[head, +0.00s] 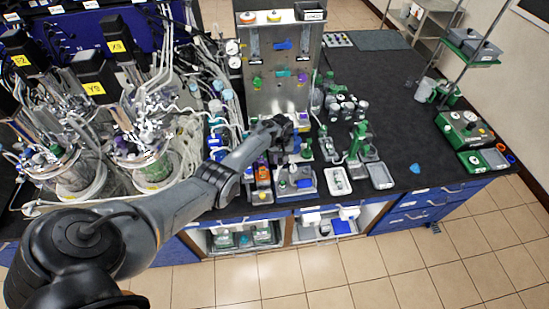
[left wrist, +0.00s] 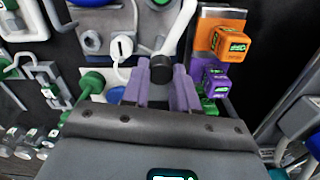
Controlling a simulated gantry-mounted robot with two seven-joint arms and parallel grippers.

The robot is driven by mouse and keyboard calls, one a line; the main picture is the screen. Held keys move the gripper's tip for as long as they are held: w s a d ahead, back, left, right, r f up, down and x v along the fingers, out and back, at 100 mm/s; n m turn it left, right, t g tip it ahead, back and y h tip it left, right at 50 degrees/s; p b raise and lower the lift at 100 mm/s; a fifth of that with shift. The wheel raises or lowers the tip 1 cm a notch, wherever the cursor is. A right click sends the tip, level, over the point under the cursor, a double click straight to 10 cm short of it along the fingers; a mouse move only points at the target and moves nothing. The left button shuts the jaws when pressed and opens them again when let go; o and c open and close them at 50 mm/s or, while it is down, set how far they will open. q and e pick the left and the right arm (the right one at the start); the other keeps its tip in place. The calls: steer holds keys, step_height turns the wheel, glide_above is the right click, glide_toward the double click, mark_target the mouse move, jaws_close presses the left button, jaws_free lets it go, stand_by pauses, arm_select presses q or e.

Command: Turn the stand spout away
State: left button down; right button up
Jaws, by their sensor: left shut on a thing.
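My left arm reaches over the black bench, and its dark left gripper (head: 283,127) is at the foot of an upright metal panel in the head view. In the left wrist view the purple fingers of the left gripper (left wrist: 160,78) are shut on a black end piece (left wrist: 160,67). A pale bent tube (left wrist: 180,28) rises from this black piece, and it looks like the stand spout. The spout's base is not clear, and in the head view the gripper hides the spout. My right gripper is in neither view.
The metal panel (head: 283,85) with coloured valves stands just behind. Orange (left wrist: 233,42) and purple blocks (left wrist: 215,77) stand close on the right in the wrist view. Glass bioreactors (head: 145,160) with tangled tubes crowd the left. The black bench top (head: 410,130) is mostly clear on the right.

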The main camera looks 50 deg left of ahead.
arm_select(q)
steer(key=shift+r+m, duration=0.1)
steer(key=shift+m, duration=0.9)
steer(key=shift+m+p, duration=0.35)
steer(key=shift+m, duration=2.15)
steer(key=c, duration=0.9)
jaws_free()
steer(key=shift+o, duration=0.2)
